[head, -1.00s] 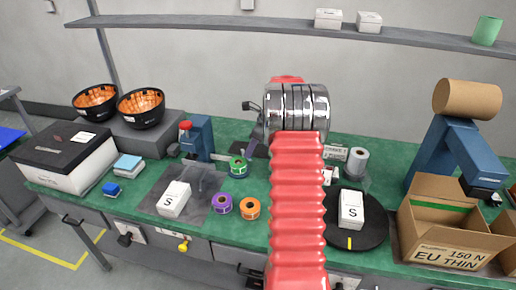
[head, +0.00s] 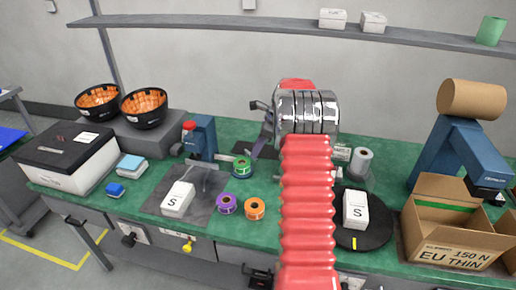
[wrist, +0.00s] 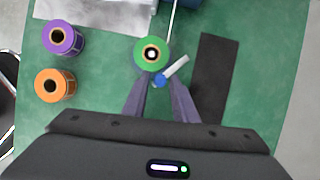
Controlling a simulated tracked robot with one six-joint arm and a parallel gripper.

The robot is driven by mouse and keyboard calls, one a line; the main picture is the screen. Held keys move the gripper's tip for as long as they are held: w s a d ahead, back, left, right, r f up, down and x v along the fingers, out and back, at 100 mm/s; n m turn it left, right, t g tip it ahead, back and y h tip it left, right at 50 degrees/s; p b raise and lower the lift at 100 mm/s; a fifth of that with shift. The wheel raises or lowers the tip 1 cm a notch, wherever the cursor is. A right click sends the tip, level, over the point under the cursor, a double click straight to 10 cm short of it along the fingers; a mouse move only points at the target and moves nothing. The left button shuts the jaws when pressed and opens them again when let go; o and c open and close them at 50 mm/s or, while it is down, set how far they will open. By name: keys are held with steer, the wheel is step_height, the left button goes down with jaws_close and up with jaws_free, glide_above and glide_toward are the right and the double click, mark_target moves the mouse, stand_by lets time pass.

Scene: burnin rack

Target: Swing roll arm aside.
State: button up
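In the wrist view a short white arm (wrist: 176,66) with a blue tip (wrist: 160,81) lies beside a green roll (wrist: 151,54), slanting up to the right. My gripper (wrist: 158,86) is open, its two grey-purple fingers apart, with the blue tip between or just over their ends. I cannot tell whether a finger touches it. In the head view the green roll (head: 241,168) stands on the bench by a blue device with a red top (head: 199,138). My gripper (head: 255,150) is right of the roll, partly hidden behind my arm, and the white arm is hard to make out.
A purple roll (head: 227,204) and an orange roll (head: 255,209) stand near the bench's front. A white S box (head: 177,198) is on a grey mat (head: 205,186). Another S box (head: 355,209) is on a black disc (head: 372,236). A dark strip (wrist: 208,80) lies right of my gripper.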

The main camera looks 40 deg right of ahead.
steer(key=shift+o, duration=1)
steer(key=shift+r, duration=0.1)
steer(key=v, duration=1.3)
steer(key=shift+r, duration=0.2)
steer(key=shift+s+d, duration=0.1)
